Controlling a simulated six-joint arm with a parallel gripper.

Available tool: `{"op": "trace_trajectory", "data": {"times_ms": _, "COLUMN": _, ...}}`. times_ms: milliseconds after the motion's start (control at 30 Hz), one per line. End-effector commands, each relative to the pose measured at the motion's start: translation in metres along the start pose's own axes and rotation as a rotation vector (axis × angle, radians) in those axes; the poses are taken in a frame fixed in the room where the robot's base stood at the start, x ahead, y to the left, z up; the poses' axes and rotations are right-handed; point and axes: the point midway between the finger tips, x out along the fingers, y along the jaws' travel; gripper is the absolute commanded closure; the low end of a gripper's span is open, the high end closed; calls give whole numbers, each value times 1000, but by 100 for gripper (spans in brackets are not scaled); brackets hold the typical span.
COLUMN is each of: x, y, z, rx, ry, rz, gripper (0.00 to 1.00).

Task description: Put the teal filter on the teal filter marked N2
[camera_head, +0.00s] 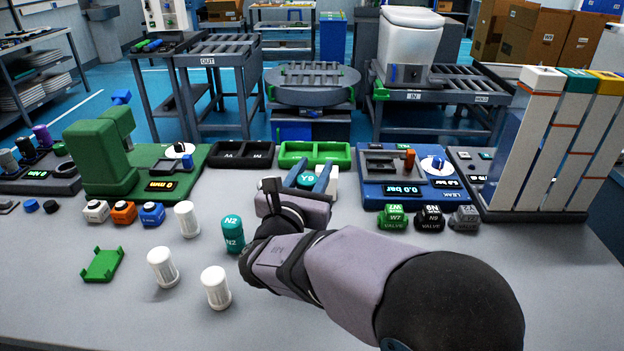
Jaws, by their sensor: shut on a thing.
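The teal filter marked N2 (232,234) stands upright on the grey table, left of my forearm. My gripper (309,183) is beyond it to the right, near the green tray. It is shut on another teal filter (306,177), whose top shows between the fingers with a marking that looks like 6Y or Y6. The lower part of the held filter is hidden by my wrist, so I cannot tell its height above the table. The two teal filters are apart.
White filters (216,287) stand left and in front. A green bracket (102,264) lies at left. A green tray (315,154), a black tray (240,155), and the blue leak tester (412,181) line the back. Valves (430,218) stand right of my gripper.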

Motion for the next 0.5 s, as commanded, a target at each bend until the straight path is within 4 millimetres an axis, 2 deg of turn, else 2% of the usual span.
{"op": "trace_trajectory", "data": {"times_ms": 133, "x": -2, "y": 3, "z": 6, "rx": 0, "ry": -1, "rz": 8, "gripper": 90}}
{"op": "trace_trajectory", "data": {"times_ms": 267, "x": -9, "y": 15, "z": 14, "rx": -1, "ry": 1, "rz": 32, "gripper": 90}}
{"op": "trace_trajectory", "data": {"times_ms": 367, "x": -19, "y": 32, "z": 16, "rx": -5, "ry": 3, "rz": 68, "gripper": 90}}
{"op": "trace_trajectory", "data": {"times_ms": 500, "x": -38, "y": 67, "z": 18, "rx": -6, "ry": 3, "rz": 134, "gripper": 90}}
